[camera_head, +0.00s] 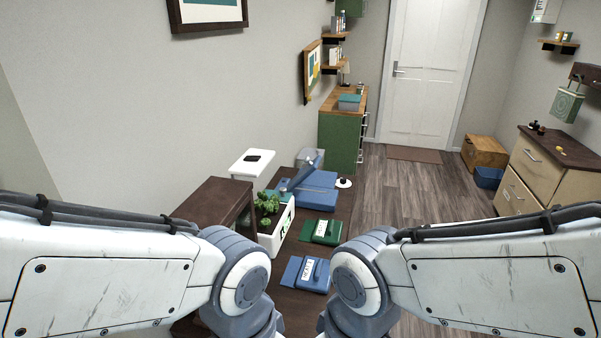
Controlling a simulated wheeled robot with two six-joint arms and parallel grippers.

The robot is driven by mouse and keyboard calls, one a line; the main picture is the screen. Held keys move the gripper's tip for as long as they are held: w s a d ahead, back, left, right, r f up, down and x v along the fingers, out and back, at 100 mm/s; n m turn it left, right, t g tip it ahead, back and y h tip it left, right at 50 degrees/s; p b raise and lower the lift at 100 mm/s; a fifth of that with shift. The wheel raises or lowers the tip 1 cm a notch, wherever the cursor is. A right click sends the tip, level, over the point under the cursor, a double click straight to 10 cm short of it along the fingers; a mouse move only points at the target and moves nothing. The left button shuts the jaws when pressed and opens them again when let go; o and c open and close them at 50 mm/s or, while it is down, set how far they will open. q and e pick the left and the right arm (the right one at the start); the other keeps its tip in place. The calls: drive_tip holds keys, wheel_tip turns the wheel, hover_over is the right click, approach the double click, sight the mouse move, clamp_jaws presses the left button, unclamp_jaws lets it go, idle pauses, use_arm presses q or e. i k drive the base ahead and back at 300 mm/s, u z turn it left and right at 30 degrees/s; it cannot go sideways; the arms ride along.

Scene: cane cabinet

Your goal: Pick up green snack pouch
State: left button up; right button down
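A flat dark green item (322,232) with a white label lies on the dark low surface (345,205) ahead, between my two arms. It may be the green snack pouch, but it is too small to tell. A light green bag-like item (567,105) hangs at the wall on the far right. My left and right arms come in from the lower corners, with their joints near the bottom middle. Neither gripper shows in this view.
A flat blue item (307,274) with a white label lies nearer than the green one. A white planter (277,235) with a leafy plant stands left of them. Larger blue items (316,195) lie behind. Open wooden floor (405,185) extends to the right, towards a drawer cabinet (545,175).

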sight(323, 231)
drive_tip(key=k, duration=0.5)
drive_tip(key=z, duration=0.95)
drive_tip(key=i, duration=4.75)
drive_tip(key=u, duration=3.15)
